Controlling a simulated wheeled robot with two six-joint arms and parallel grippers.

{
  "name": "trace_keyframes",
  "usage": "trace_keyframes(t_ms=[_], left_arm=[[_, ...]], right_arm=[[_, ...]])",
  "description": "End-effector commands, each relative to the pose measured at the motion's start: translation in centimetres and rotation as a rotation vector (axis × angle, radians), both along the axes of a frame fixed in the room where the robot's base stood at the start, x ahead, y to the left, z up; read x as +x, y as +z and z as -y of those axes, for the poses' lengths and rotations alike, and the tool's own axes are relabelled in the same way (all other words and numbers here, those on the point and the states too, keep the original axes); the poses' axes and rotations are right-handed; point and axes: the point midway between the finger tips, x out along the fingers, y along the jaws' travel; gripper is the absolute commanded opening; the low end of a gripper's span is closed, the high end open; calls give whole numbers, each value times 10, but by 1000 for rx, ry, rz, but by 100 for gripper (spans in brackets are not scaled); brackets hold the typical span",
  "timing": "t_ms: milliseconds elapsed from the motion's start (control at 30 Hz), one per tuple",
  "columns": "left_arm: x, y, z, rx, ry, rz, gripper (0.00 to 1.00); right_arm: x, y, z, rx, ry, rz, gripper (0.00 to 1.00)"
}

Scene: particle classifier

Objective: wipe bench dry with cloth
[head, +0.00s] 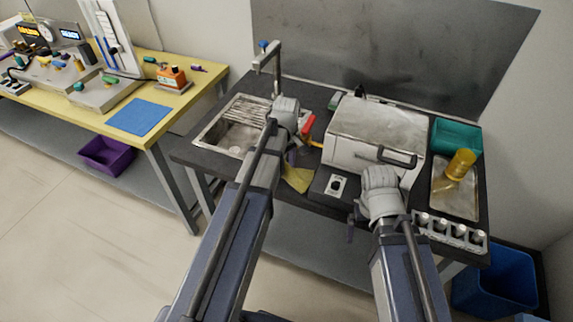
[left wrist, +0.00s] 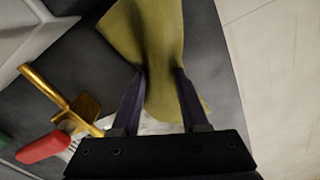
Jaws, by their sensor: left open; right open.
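The olive-yellow cloth (head: 297,178) lies at the front edge of the black bench (head: 186,152) and hangs over it, between the sink and the white machine. In the left wrist view the cloth (left wrist: 155,30) runs between the two dark fingers of my left gripper (left wrist: 160,75). That gripper (head: 291,157) is open, with its fingers on either side of the cloth; I cannot tell whether they touch it. My right gripper (head: 352,229) is open in front of the bench, below the white machine, its fingers partly hidden by the wrist. No water shows clearly on the bench.
A sink (head: 210,135) with a tap (head: 266,58) is at left. A red-handled tool (left wrist: 42,147) and a brass piece (left wrist: 78,108) lie close to my left gripper. The white machine (head: 375,130), a metal tray (head: 440,200) with an amber jar (head: 460,164), and a bottle rack (head: 450,233) crowd the right.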

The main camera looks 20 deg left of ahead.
Motion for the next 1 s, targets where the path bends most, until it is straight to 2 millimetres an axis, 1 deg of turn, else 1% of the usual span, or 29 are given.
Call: trace_keyframes(t_ms=[67, 667, 867, 1000], left_arm=[[0, 0, 0, 0, 0, 0, 37], [0, 0, 0, 0, 0, 0, 0], [0, 2, 1, 0, 0, 0, 0], [0, 8, 4, 0, 0, 0, 0]], right_arm=[[0, 0, 0, 0, 0, 0, 100], [0, 0, 0, 0, 0, 0, 100], [0, 2, 0, 0, 0, 0, 100], [0, 8, 0, 0, 0, 0, 100]])
